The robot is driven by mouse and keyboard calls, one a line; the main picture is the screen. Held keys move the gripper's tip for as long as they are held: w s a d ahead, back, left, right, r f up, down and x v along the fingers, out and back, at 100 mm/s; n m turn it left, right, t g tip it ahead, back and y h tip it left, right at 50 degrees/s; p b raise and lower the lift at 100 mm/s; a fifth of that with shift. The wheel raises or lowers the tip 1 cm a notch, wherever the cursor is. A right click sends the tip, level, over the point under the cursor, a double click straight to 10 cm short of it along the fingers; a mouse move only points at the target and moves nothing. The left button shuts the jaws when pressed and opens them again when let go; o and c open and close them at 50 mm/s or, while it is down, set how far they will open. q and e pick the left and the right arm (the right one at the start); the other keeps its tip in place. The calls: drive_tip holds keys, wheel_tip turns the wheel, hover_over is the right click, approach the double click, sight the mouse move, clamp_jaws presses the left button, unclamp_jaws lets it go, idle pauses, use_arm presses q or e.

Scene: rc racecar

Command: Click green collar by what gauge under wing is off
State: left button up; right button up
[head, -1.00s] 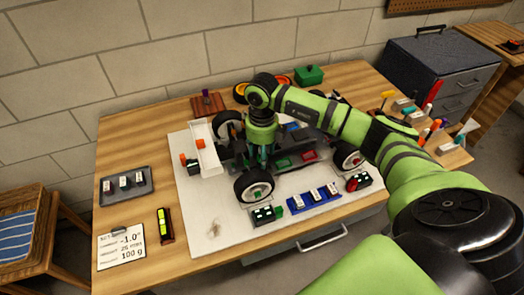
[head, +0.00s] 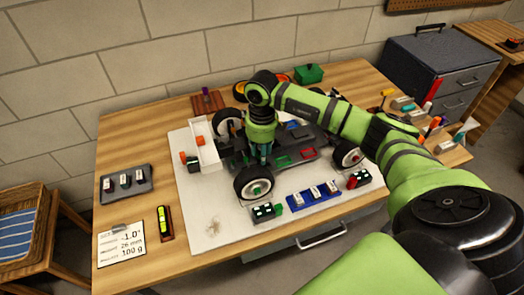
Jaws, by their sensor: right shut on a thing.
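The RC car (head: 290,150) stands on a pale board with its wheels on. A white wing (head: 206,152) with orange bits is at its left end. A small dark and orange piece (head: 192,162) by the wing may be the gauge; its reading is too small to tell. My right gripper (head: 262,157) points down at the car's near-left suspension, just behind the near-left wheel (head: 254,183). It is shut on a small part there, seemingly the green collar, which the fingers hide. My left gripper is not in view.
A setup card (head: 121,244) reads -1.0°, 26 mm and 100 g. A yellow level (head: 163,222) and a grey tray (head: 126,195) lie left. A blue tray (head: 314,198) and a black block (head: 266,211) sit in front. Tools stand at right.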

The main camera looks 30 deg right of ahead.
drive_tip(key=shift+w+d+r, duration=0.1)
drive_tip(key=shift+w+d, duration=0.1)
drive_tip(key=shift+w, duration=0.05)
drive_tip(key=n+b, duration=0.2)
drive_tip(key=shift+n, duration=0.4)
drive_tip(key=shift+n+b, duration=1.2)
drive_tip(key=shift+n, duration=0.3)
